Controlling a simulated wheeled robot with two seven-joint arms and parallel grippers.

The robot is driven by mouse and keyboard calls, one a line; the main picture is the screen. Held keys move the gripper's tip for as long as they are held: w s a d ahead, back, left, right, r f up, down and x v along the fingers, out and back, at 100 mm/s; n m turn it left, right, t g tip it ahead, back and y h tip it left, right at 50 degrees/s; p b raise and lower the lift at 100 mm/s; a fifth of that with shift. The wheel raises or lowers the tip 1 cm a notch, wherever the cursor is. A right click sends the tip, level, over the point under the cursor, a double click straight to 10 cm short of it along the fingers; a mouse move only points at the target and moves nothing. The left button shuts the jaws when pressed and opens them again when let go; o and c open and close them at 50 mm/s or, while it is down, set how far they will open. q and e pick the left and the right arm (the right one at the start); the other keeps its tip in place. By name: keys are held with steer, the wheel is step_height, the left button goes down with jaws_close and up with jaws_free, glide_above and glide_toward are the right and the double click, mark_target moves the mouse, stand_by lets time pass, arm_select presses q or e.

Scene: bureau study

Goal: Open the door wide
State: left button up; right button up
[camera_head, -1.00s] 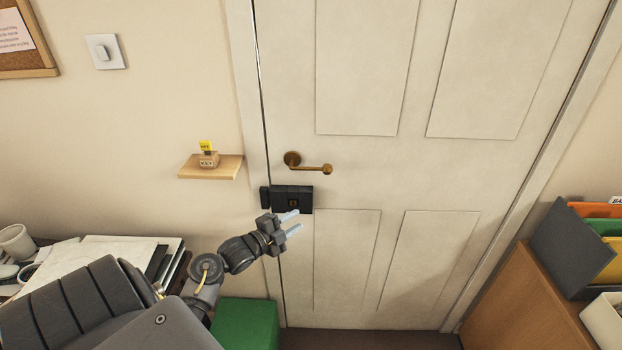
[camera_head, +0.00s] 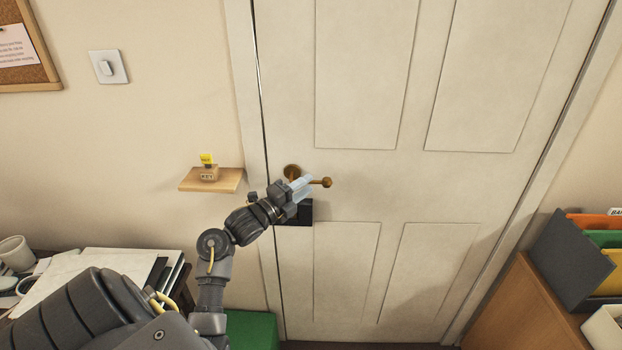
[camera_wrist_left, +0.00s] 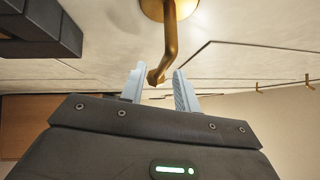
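The cream panelled door (camera_head: 365,60) stands shut in its frame. Its brass lever handle (camera_head: 326,182) is on the left side of the door, above a dark lock box (camera_head: 300,214) that my gripper partly hides. My left gripper (camera_head: 301,184) is at the lever, covering its middle in the head view. In the left wrist view the two pale fingers (camera_wrist_left: 158,88) are apart, with the brass lever (camera_wrist_left: 170,45) reaching down between their tips. I cannot see clear contact on both sides. My right gripper is not in view.
A small wooden shelf (camera_head: 211,180) with a key holder (camera_head: 208,172) is on the wall left of the door. A desk with papers (camera_head: 90,280) is at lower left, a green box (camera_head: 252,330) below my arm. A wooden cabinet (camera_head: 530,310) with folders stands at right.

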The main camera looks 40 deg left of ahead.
arm_select(q)
steer(key=shift+w+d+r, duration=0.1)
steer(key=shift+w, duration=0.6)
steer(key=shift+w+d+r, duration=0.1)
steer(key=shift+w, duration=0.6)
steer(key=shift+c, duration=0.2)
jaws_close()
